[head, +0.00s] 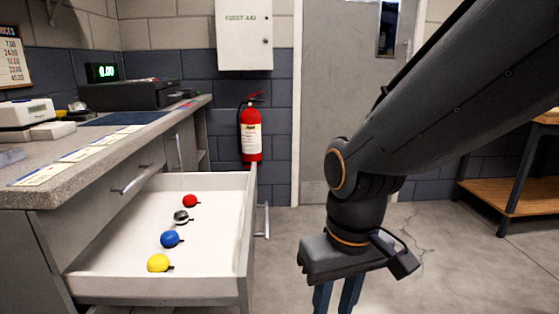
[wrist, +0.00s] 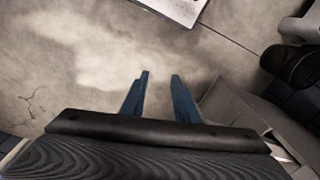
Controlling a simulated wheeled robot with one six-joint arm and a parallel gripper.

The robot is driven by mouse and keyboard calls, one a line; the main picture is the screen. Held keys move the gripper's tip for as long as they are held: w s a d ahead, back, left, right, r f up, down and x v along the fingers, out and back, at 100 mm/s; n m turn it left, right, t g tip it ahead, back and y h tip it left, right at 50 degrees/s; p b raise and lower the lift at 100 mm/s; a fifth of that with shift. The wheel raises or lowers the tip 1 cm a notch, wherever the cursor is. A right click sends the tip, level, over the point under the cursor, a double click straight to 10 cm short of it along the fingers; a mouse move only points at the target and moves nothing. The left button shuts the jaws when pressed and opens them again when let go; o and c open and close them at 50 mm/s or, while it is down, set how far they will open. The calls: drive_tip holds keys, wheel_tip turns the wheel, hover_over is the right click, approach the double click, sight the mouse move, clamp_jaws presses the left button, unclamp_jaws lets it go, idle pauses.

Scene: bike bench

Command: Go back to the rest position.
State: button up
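My gripper (head: 337,297) hangs pointing down on the right side of the head view, over the floor and to the right of the open drawer. Its lower fingertips are cut off by the bottom edge there. In the wrist view the two blue fingers (wrist: 159,82) stand apart with only bare floor between them. My gripper is open and empty.
An open drawer (head: 248,231) juts from the counter (head: 100,145). In it lie a red bell (head: 190,201), a silver bell (head: 181,216), a blue bell (head: 170,238) and a yellow bell (head: 158,262). A fire extinguisher (head: 251,130) hangs behind. A wooden-shelved bench (head: 520,197) stands right.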

drive_tip(key=s+d+r+m+p, duration=0.1)
drive_tip(key=d+r+p, duration=0.4)
drive_tip(key=p, duration=0.6)
drive_tip(key=s+d+r+m+p, duration=0.1)
drive_tip(key=d+r+p, duration=0.4)
drive_tip(key=r+p, duration=0.5)
drive_tip(key=shift+s+d+r+m+h+p, duration=0.3)
drive_tip(key=shift+m+h+p, duration=0.1)
drive_tip(key=shift+m+p, duration=0.25)
